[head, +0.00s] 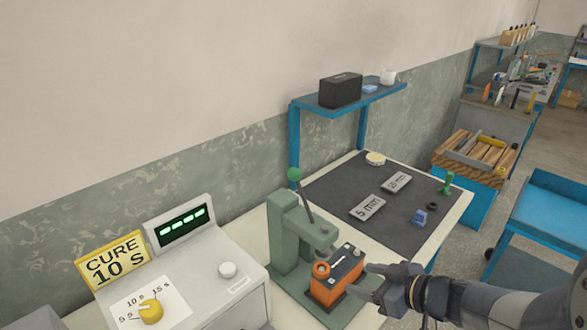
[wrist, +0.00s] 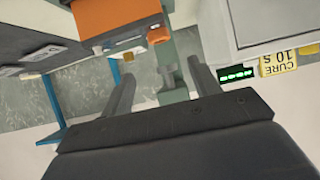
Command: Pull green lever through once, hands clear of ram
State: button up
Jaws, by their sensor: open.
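A green lever press (head: 285,232) stands on the bench, with its lever (head: 307,200) tilted up and left to a green ball knob (head: 294,174). An orange battery with a black top (head: 325,288) sits on the press base under the ram (head: 323,254). My gripper (head: 362,281) is open and empty, close to the right side of the battery; whether it touches cannot be told. In the wrist view, which is upside down, the two fingers (wrist: 163,84) are spread, with the orange battery (wrist: 112,17) beyond them and the green press (wrist: 172,70) between them.
Left of the press is a grey control box (head: 228,288) with a green display, a yellow dial (head: 151,312) and a "CURE 10 S" sign (head: 112,262).

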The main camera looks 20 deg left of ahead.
jog(key=shift+c, duration=0.2)
